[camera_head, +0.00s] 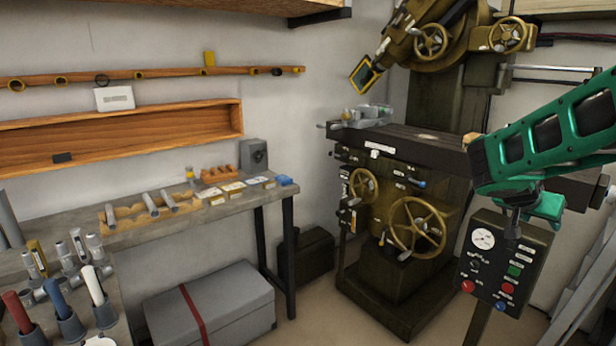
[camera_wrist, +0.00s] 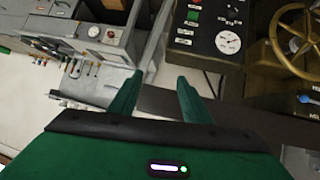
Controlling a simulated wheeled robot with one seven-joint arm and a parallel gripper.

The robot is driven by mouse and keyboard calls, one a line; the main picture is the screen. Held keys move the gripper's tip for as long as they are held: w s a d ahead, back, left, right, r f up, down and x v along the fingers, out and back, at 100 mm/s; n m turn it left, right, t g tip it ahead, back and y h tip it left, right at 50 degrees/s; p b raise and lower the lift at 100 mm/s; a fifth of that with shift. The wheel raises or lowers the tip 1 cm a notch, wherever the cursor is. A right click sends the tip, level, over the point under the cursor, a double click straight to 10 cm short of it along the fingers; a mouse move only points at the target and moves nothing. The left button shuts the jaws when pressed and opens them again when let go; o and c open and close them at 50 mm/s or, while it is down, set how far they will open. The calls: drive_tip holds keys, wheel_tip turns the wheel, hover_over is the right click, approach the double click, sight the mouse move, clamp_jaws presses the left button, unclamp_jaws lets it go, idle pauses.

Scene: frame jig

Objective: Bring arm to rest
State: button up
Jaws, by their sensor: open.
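My green arm (camera_head: 550,135) reaches in from the right edge in the head view. It is raised in front of the milling machine (camera_head: 430,230), over the control box (camera_head: 505,262). In the wrist view my gripper (camera_wrist: 156,97) has its two green fingers apart, with nothing held between them. The control box with its round dial also shows in the wrist view (camera_wrist: 205,50), beyond the fingers, and the machine's brass handwheel (camera_wrist: 297,42) is at the upper right. The fingertips are hard to make out in the head view.
A workbench (camera_head: 235,207) with several tools and blocks runs along the left wall. A grey case (camera_head: 225,300) with a red strap and a dark box (camera_head: 308,258) stand on the floor. A strip of floor between bench and machine is clear.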

drive_tip(key=s+a+f+n+g+y, duration=0.1)
drive_tip(key=s+a+f+y, duration=0.2)
drive_tip(key=s, duration=0.8)
drive_tip(key=s+a+f+n+g+y, duration=0.2)
drive_tip(key=s+a+f+y, duration=0.1)
drive_tip(key=s+a, duration=0.4)
drive_tip(key=s+a+f+n+g+y, duration=0.1)
drive_tip(key=s+a+f+y, duration=0.2)
drive_tip(key=s, duration=1.1)
drive_tip(key=shift+s+a+n+g+y, duration=0.4)
drive_tip(key=shift+a+y, duration=0.1)
drive_tip(key=shift+a, duration=0.7)
drive_tip(key=shift+w+f, duration=0.1)
drive_tip(key=shift+w+f, duration=0.25)
drive_tip(key=shift+w, duration=0.35)
drive_tip(key=shift+c, duration=0.6)
